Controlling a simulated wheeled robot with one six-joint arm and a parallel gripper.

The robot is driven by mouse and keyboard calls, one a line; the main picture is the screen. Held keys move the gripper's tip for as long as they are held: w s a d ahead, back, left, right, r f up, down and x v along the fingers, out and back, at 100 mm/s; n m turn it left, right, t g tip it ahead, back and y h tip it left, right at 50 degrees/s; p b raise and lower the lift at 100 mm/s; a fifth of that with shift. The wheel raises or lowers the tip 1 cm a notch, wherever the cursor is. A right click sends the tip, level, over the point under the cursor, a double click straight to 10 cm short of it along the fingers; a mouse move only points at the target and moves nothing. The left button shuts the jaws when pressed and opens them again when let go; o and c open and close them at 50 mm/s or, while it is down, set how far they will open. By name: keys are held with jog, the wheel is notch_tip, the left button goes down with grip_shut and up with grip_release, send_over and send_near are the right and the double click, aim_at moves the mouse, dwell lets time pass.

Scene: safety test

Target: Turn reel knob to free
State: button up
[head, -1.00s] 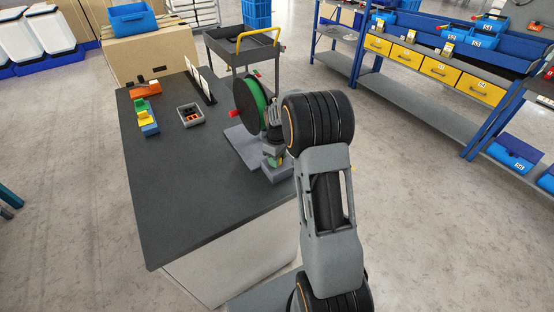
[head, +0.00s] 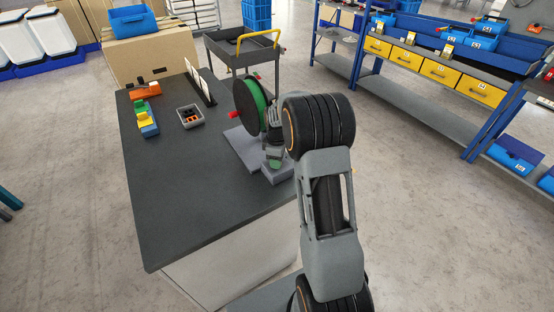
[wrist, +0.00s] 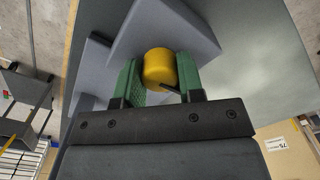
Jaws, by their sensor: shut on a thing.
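The reel (head: 249,104), a green spool with black flanges, stands upright at the right side of the dark bench. A grey stepped base (head: 246,148) lies under and beside it. In the wrist view, a yellow round knob (wrist: 159,66) with a small dark mark sits on a grey block (wrist: 168,30). My gripper (wrist: 158,78) has its green fingers closed on the knob's two sides. In the head view, my gripper (head: 274,160) points down at the grey base beside the reel. My arm hides part of this, and the yellow knob does not clearly show there.
On the bench (head: 190,200) are a grey bin (head: 190,116), coloured blocks (head: 146,118) and upright white cards (head: 200,82). A cart with a yellow handle (head: 258,36) stands behind. Blue shelving (head: 430,60) is on the right. The bench's near part is clear.

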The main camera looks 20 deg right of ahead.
jog(key=o, duration=0.9)
jog(key=shift+r, duration=0.1)
notch_tip(320, 180, up, 14)
jog(key=shift+f, duration=0.15)
dwell(0.6)
jog(key=s+a+m+t, duration=0.1)
jog(key=s+a+m, duration=0.2)
jog(key=s, duration=0.4)
jog(key=s+a+m+t, duration=0.1)
jog(key=s+a+m, duration=0.2)
jog(key=s, duration=0.5)
jog(key=s+a+m+t, duration=0.1)
jog(key=s+a+m, duration=0.3)
jog(key=s, duration=0.3)
jog(key=shift+s+a+f+t, duration=0.1)
jog(key=shift+s+a+t, duration=0.05)
jog(key=shift+a+t, duration=0.3)
